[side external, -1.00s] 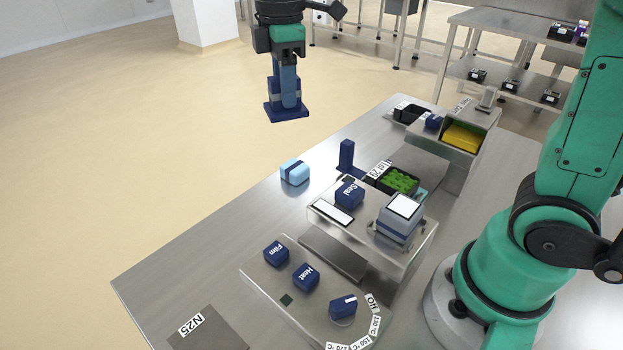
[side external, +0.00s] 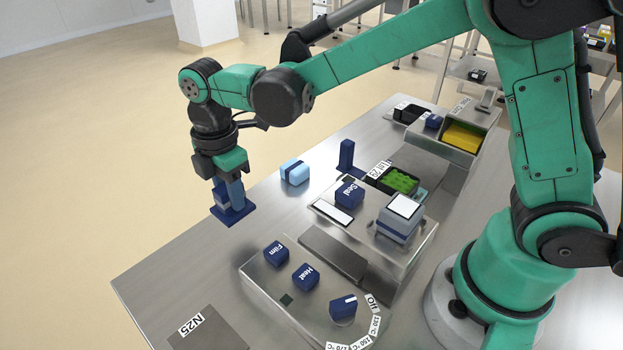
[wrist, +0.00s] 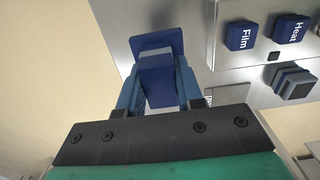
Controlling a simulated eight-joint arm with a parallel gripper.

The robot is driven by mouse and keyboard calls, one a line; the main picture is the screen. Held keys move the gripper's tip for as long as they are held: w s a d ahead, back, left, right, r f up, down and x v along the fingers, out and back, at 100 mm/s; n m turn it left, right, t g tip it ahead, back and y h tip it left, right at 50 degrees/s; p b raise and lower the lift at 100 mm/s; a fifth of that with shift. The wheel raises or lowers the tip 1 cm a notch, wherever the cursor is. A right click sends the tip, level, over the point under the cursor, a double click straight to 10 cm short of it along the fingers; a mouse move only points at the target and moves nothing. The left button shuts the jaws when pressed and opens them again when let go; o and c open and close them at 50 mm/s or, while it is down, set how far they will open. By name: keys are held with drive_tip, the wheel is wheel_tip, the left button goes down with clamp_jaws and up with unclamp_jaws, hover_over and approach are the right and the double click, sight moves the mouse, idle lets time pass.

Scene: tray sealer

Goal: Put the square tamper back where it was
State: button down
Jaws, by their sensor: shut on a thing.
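The square tamper, dark blue with a flat square base (side external: 233,217), hangs base down from my gripper (side external: 229,193) in the side external view. It is over the left edge of the steel bench, apparently above its surface. In the wrist view the tamper (wrist: 157,75) sits between the two blue fingers of my gripper (wrist: 158,90), which are shut on it. A grey plate labelled N25 (side external: 213,332) lies at the near left corner of the bench, with nothing on it. A dark blue upright piece (side external: 346,158) stands on the bench further back.
The sealer with Film (side external: 276,253), Heat (side external: 306,277) and Seal (side external: 349,194) buttons and a dial (side external: 343,307) fills the bench's middle. A light blue block (side external: 295,172) lies behind my gripper. The bench (side external: 180,265) is bare at front left.

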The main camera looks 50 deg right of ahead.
drive_tip(key=shift+f, duration=2.95)
drive_tip(key=shift+f, duration=0.1)
drive_tip(key=c, duration=0.6)
unclamp_jaws()
